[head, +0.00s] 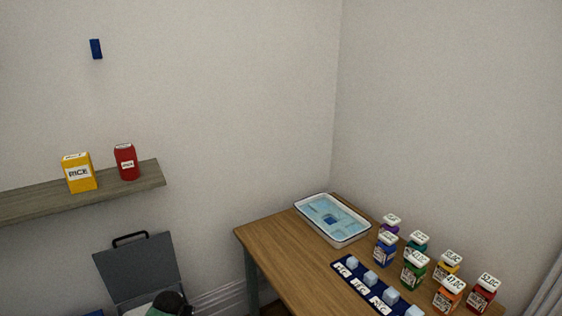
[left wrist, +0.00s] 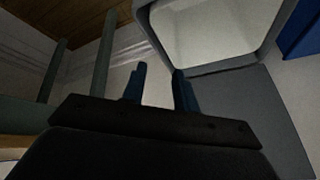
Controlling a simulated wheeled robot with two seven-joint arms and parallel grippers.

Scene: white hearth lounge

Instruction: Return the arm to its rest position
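My left gripper (left wrist: 158,78) shows in the left wrist view with its two dark blue fingers apart and nothing between them. Behind the fingers is the grey bin (left wrist: 262,110) with its pale opening. In the head view, a dark and green rounded part at the bottom edge in front of the bin (head: 137,268) seems to be my left arm; its fingers are hidden there. My right gripper and right arm are in neither view.
A wooden table (head: 270,245) at right holds a white tray (head: 345,240), a blue rack (head: 341,271) with pale cubes, and several labelled bottles (head: 385,249). A wall shelf (head: 140,182) holds a yellow rice box (head: 79,174) and a red can (head: 126,162).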

